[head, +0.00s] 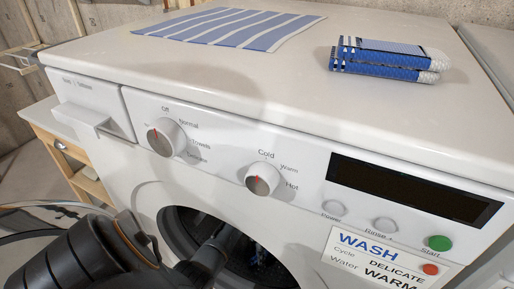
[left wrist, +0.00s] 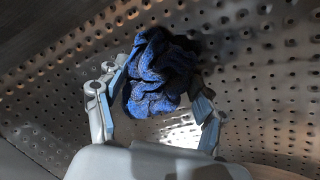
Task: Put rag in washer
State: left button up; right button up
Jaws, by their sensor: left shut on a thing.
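The white washer (head: 330,125) fills the head view, with its round door opening (head: 185,222) low in front. My left arm reaches from the lower left into this opening. In the left wrist view, my left gripper (left wrist: 158,105) is inside the perforated metal drum (left wrist: 265,75). It is shut on a crumpled dark blue rag (left wrist: 158,72), which sits bunched between the two fingers. In the head view the gripper is mostly hidden in the dark opening. My right gripper is not in view.
A flat blue and white striped cloth (head: 225,27) and a folded blue and white cloth (head: 385,60) lie on the washer's top. The panel has two dials, a green start button (head: 438,243) and a card (head: 385,260) reading WASH, delicate, warm. The open door (head: 40,218) stands at left.

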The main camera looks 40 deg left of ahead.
pick_arm(q)
jog(key=shift+f, duration=0.15)
jog(key=o, duration=0.9)
jog(key=shift+o, duration=0.2)
jog(key=v, duration=1.2)
